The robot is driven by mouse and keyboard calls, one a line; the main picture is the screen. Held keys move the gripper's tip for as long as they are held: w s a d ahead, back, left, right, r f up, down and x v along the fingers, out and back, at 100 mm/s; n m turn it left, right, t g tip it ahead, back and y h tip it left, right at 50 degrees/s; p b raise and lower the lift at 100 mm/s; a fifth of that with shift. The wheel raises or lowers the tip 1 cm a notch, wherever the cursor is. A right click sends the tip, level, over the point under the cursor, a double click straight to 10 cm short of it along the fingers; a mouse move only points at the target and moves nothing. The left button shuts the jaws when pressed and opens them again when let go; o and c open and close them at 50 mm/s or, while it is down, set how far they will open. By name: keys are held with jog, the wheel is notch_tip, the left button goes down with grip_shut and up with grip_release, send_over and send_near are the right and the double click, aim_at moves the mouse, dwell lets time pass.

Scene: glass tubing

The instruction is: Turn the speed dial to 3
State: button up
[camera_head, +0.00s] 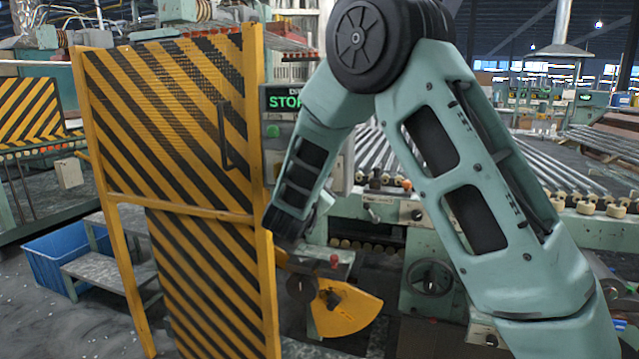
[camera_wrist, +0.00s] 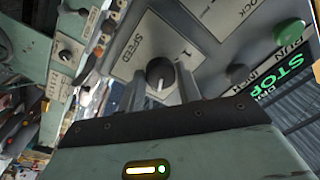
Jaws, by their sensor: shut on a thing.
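The speed dial (camera_wrist: 160,73) is a round dark knob on a pale plate marked SPEED (camera_wrist: 132,50), seen in the wrist view. A white pointer line shows on the knob, toward the bottom of that picture. A numeral 1 shows on the plate to the upper right of the knob; other numerals are hidden or unreadable. My gripper (camera_wrist: 161,84) is shut on the dial, with one finger on each side of the knob. In the head view my arm covers the dial and the fingers.
A green RUN button (camera_wrist: 289,33), a dark INCH button (camera_wrist: 237,74) and a lit STOP sign (camera_wrist: 280,80) are to the right on the panel. In the head view, a yellow-and-black striped guard door (camera_head: 180,130) stands close left of my arm. Conveyor rollers (camera_head: 520,165) lie behind it.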

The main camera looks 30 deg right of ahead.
jog(key=o, duration=1)
jog(key=b+v, duration=0.1)
jog(key=v, duration=1.6)
jog(key=shift+s+a+b, duration=0.2)
jog(key=shift+b, duration=0.2)
